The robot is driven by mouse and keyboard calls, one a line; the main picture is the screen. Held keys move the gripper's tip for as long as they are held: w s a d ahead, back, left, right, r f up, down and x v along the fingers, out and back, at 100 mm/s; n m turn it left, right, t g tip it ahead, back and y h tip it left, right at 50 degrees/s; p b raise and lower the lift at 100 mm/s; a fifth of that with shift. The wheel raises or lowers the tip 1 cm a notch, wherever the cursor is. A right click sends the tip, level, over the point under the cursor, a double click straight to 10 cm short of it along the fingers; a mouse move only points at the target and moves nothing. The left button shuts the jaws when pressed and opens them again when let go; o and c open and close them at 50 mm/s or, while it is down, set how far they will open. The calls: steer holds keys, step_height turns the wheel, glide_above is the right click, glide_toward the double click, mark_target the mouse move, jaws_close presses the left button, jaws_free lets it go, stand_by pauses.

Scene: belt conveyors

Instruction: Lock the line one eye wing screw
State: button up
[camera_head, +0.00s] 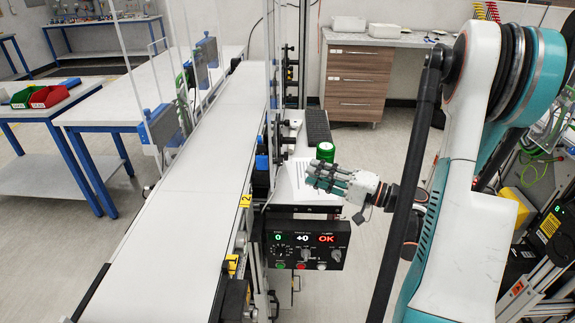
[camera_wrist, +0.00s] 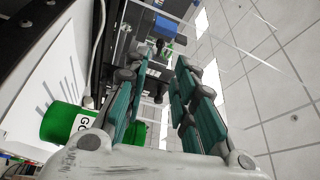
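I cannot pick out the eye wing screw for certain. Small dark clamps and fittings (camera_head: 284,138) line the right side of the white belt conveyor (camera_head: 190,172), too small to tell apart. A blue part (camera_wrist: 166,24) on a dark mount shows beyond my fingers in the wrist view. My gripper (camera_head: 315,178) hangs right of the conveyor, above the control box. In the wrist view my gripper (camera_wrist: 165,60) is open, with floor and hardware showing between its teal fingers and nothing held.
A green cylinder (camera_head: 326,151) stands close behind my gripper; its label shows in the wrist view (camera_wrist: 70,122). A black control box (camera_head: 305,243) with a lit OK display sits below. Clear upright panels rise along the conveyor. A drawer cabinet (camera_head: 355,82) stands behind.

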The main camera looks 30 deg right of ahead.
mark_target(279, 162)
steer(key=b+x, duration=0.2)
steer(key=x, duration=0.6)
steer(key=shift+w+a, duration=0.15)
steer(key=shift+w, duration=0.25)
steer(key=shift+c, duration=0.2)
jaws_close()
